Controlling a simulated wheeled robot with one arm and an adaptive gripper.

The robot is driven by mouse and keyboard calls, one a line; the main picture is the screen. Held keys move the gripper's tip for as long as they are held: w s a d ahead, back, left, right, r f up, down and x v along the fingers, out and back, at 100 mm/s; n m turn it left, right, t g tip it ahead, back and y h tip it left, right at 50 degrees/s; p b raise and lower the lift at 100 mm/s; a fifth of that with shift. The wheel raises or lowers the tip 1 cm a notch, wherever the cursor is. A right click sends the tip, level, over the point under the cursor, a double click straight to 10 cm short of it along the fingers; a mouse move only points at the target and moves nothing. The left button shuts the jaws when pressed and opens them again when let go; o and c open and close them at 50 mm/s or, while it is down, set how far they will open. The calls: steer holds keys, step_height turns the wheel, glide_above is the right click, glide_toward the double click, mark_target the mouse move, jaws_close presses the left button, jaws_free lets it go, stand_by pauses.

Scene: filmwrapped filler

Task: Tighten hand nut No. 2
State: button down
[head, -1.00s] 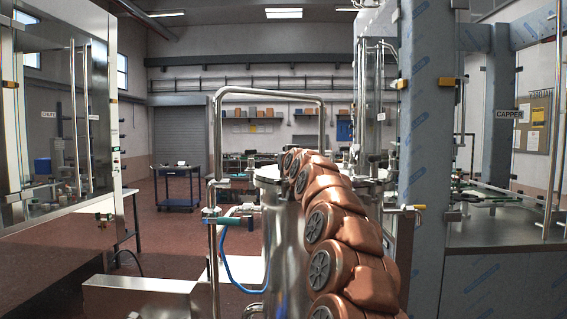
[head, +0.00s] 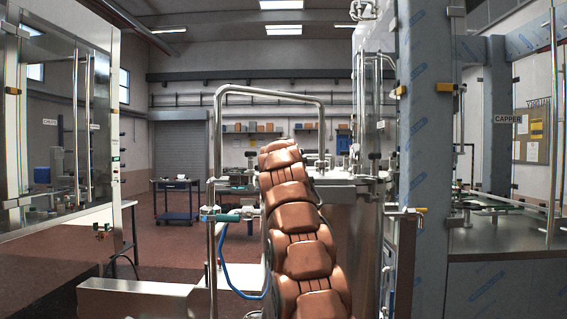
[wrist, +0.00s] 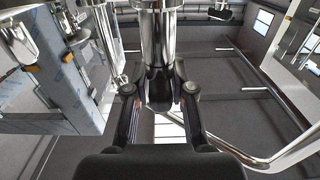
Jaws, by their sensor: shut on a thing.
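In the wrist view my gripper (wrist: 159,94) has its two dark fingers on either side of a dark rounded piece, which I take for a hand nut (wrist: 160,84). The fingers are closed on it. A shiny chrome cylinder (wrist: 160,35) lies directly beyond it. No number shows on the nut. In the head view my brown arm covers the gripper and the nut, so neither can be seen there.
A tall bent steel pipe (head: 218,130) with a teal-handled valve (head: 220,217) and blue hose (head: 235,288) stands left of my arm. A steel housing (head: 350,230) is close on the right. A blue cart (head: 176,202) stands farther back on open floor.

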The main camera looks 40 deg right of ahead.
steer(key=shift+w+f+m+g+h, duration=0.1)
steer(key=shift+f+m+g+h, duration=0.15)
steer(key=shift+m+g+h, duration=0.2)
steer(key=shift+f+g+h, duration=0.15)
steer(key=shift+g+h, duration=0.1)
steer(key=shift+h, duration=0.1)
steer(key=shift+m, duration=0.35)
steer(key=shift+g+h+p, duration=0.4)
steer(key=shift+g+p, duration=0.1)
steer(key=shift+p, duration=0.05)
steer(key=m+g+h+p, duration=0.1)
steer(key=m+g+p, duration=0.1)
steer(key=p, duration=0.2)
steer(key=m+g+h+p, duration=0.2)
steer(key=p, duration=0.1)
steer(key=shift+r+g+p, duration=0.2)
steer(key=shift+g+p, duration=0.1)
steer(key=shift+p, duration=0.05)
steer(key=m+g+h+p, duration=0.1)
steer(key=g+p, duration=0.1)
steer(key=p, duration=0.1)
steer(key=shift+f+m, duration=0.2)
steer(key=shift+m, duration=0.2)
steer(key=shift+s+g+p, duration=0.2)
steer(key=shift+g+p, duration=0.2)
steer(key=shift+g, duration=0.1)
